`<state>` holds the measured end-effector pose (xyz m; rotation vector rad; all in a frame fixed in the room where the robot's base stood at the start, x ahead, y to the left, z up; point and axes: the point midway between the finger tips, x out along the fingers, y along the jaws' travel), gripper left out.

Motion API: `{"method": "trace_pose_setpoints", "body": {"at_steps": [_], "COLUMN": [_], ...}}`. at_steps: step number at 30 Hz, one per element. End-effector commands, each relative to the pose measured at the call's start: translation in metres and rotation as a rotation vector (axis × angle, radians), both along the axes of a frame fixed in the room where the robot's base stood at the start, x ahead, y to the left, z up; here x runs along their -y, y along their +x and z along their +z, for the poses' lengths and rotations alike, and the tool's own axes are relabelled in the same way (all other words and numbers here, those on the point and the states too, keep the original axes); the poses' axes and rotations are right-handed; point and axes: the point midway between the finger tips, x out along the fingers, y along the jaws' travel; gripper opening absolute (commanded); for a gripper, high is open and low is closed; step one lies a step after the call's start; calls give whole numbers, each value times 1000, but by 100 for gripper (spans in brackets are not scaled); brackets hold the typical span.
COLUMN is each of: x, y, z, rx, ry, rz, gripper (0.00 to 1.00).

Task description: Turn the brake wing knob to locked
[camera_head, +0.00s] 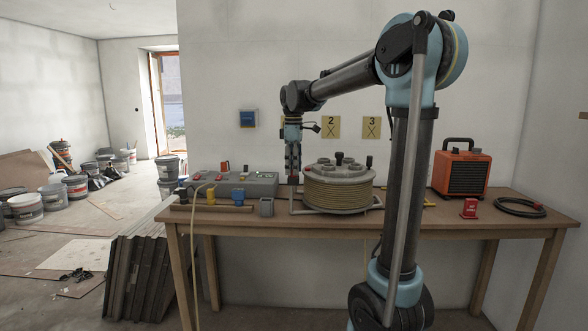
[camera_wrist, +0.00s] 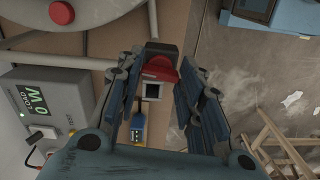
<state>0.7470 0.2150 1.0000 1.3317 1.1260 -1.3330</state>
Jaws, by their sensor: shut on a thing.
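My gripper (camera_head: 293,174) hangs above the bench between the grey control box and the cable reel (camera_head: 340,190). In the wrist view its two fingers (camera_wrist: 160,76) are closed on a red-and-black piece (camera_wrist: 159,68). In the head view that piece is a small dark-red patch under the fingertips. The reel carries several dark knobs (camera_head: 349,160) on its top. A red knob (camera_wrist: 62,12) shows on the grey part in the wrist view's upper left. I cannot tell which one is the brake wing knob, nor its setting.
The control box (camera_head: 245,184) with a lit display stands left. An orange heater (camera_head: 461,170), red item (camera_head: 468,208) and black hose coil (camera_head: 520,207) stand right.

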Motion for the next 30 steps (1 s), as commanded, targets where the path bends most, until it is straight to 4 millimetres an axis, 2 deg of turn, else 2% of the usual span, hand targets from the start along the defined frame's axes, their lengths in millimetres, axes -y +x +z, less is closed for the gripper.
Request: {"method": "trace_pose_setpoints", "body": {"at_steps": [30], "x": [1], "y": [0], "z": [0], "rx": [1], "ry": [-3], "rz": [-934], "gripper": [11]}}
